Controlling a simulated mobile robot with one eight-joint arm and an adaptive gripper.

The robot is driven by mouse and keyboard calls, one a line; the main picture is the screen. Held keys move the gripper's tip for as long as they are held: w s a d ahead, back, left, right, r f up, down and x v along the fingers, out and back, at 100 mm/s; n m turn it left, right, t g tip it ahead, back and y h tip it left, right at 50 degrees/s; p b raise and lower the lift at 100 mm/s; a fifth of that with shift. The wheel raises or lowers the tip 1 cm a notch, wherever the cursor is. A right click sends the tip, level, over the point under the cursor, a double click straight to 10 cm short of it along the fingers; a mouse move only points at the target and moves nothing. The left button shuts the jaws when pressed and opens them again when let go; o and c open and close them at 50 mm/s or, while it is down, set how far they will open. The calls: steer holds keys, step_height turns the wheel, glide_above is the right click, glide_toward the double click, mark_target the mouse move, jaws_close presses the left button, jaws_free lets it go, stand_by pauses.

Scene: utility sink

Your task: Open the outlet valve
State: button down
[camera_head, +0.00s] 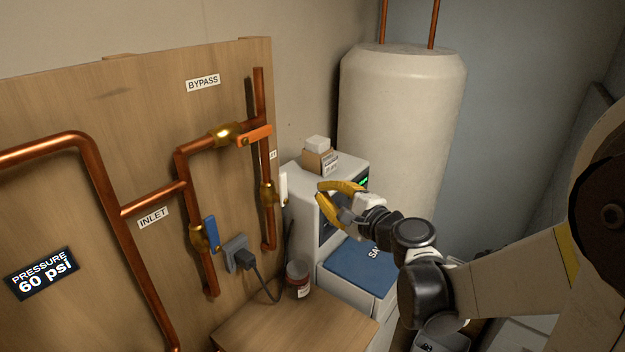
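The outlet valve is on the right vertical copper pipe of the wooden board. Its brass body (266,195) has a white lever handle (283,189) standing upright, roughly in line with the pipe. A label above it is mostly hidden, with only its last letters showing. My gripper (319,191), with yellow fingers, is to the right of the white handle, apart from it, in front of the white machine. Nothing shows between the fingers.
The bypass valve's orange handle (254,136) is above; the inlet valve's blue handle (211,233) is lower left. A grey plug and outlet (237,254), a jar (298,278) and a wooden top (297,325) are below. A white machine (335,278) and tank (402,115) stand behind my gripper.

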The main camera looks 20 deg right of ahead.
steer(key=shift+v, duration=1)
steer(key=shift+f, duration=0.1)
steer(key=s+a+f+n+g+b, duration=0.2)
steer(key=s+a+f+n+g, duration=0.4)
steer(key=s+n, duration=0.35)
steer(key=s+d+f+n+g+h+b, duration=0.1)
steer(key=s+f+n+h, duration=0.1)
steer(key=s+n, duration=0.2)
steer(key=s+d+f+n+g+h+b, duration=0.1)
steer(key=s+d+f+n+h, duration=0.1)
steer(key=s, duration=0.6)
steer(key=n+h, duration=0.1)
steer(key=n, duration=0.1)
steer(key=shift+f+n+g, duration=0.3)
steer(key=shift+n+g, duration=0.05)
steer(key=shift+g, duration=0.05)
